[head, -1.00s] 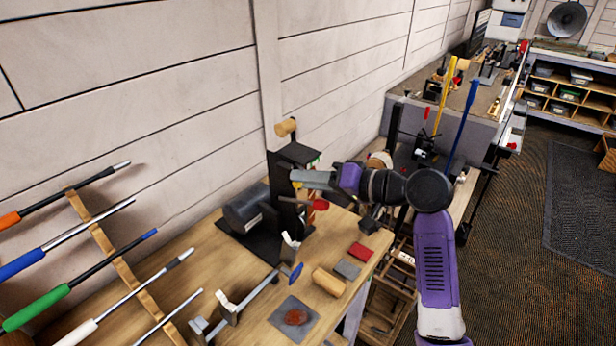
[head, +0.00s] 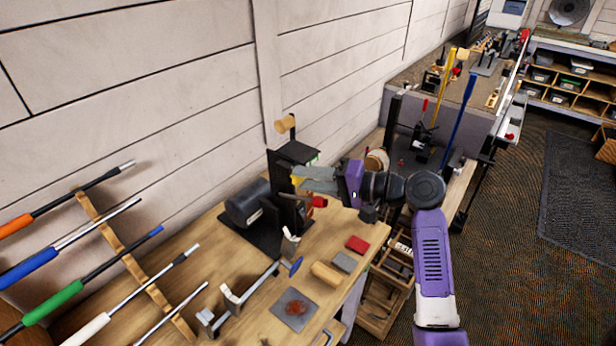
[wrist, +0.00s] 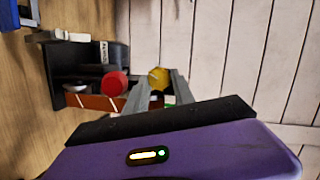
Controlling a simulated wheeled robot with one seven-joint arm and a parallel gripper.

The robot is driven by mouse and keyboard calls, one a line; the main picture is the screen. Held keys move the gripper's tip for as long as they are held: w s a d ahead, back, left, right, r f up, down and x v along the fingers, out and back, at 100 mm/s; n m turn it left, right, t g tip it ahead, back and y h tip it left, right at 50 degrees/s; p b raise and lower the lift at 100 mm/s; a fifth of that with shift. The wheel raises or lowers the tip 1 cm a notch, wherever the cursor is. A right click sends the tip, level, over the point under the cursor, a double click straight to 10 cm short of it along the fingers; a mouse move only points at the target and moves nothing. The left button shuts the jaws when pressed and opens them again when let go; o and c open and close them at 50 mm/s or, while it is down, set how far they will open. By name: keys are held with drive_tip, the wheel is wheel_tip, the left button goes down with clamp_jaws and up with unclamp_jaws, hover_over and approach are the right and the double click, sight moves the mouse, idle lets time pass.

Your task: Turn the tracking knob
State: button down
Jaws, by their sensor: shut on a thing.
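The belt sander (head: 292,160) is a black upright machine with a dark motor on the bench by the wall. A yellow knob (wrist: 159,76) on it shows in the wrist view between the two grey fingertips of my gripper (wrist: 158,82), which is shut on it. A red knob (wrist: 115,83) sits just left of the fingers there. In the head view my gripper (head: 298,178) reaches the machine from the right, with a bit of yellow at its tips. The red knob (head: 318,201) is just below the fingers. No label tells which knob is the tracking one.
A vise-like clamp (head: 235,298), a cork-coloured block (head: 326,274) and a red block (head: 357,243) lie on the wooden bench (head: 215,262). A second bench with upright clubs is behind my arm.

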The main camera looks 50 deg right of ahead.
drive_tip(key=c, duration=1.1)
unclamp_jaws()
drive_tip(key=shift+o, duration=0.2)
